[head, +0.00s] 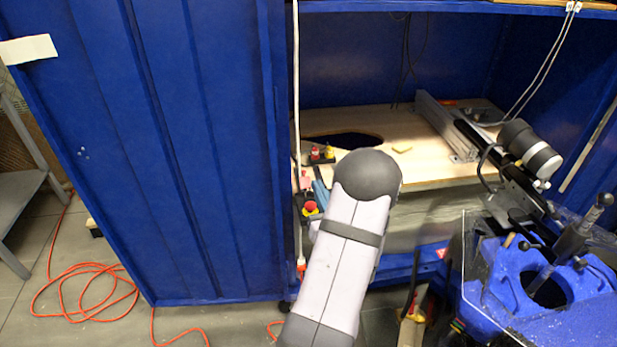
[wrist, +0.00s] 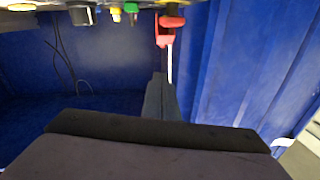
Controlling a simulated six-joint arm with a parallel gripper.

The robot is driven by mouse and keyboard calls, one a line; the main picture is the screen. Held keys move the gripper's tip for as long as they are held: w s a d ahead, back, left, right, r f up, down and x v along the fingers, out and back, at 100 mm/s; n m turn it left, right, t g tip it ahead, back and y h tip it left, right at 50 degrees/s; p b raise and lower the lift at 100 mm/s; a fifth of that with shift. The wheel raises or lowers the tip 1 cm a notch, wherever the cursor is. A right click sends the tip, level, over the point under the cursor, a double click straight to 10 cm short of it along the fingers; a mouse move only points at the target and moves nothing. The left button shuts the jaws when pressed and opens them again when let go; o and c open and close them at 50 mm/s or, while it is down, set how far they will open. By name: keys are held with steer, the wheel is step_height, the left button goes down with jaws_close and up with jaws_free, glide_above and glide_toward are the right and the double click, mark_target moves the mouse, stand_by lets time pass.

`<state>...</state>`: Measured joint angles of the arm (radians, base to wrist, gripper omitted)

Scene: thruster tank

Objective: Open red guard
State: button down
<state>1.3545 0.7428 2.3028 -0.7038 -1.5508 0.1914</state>
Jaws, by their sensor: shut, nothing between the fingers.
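The red guard (wrist: 166,30) is at the top of the wrist view, a small bright red piece with a flat upper part and a part hanging below it. I cannot tell how far it is opened. My gripper (wrist: 160,82) is shut and empty, its dark fingers pointing up the picture towards the guard. The tips appear just below the guard in the picture, with no clear contact. In the head view, my arm covers most of the gripper, and a small pinkish-red piece (head: 305,181) beside it may be the guard.
Green (wrist: 131,8) and yellow (wrist: 115,14) controls line the wrist view's top. A blue cabinet door (head: 170,150) stands left. A wooden shelf (head: 425,165) lies behind; blue machinery (head: 500,290) stands right.

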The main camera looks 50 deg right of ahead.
mark_target(309, 187)
steer(key=w+d, duration=0.1)
steer(key=w, duration=0.1)
steer(key=w+d+f, duration=0.1)
steer(key=w, duration=0.1)
steer(key=w+d+p, duration=0.1)
steer(key=w+d, duration=0.1)
steer(key=shift+d+f, duration=0.1)
steer(key=shift+f, duration=0.2)
steer(key=shift+w+d+f, duration=0.25)
steer(key=shift+w+f, duration=0.15)
steer(key=shift+r, duration=0.15)
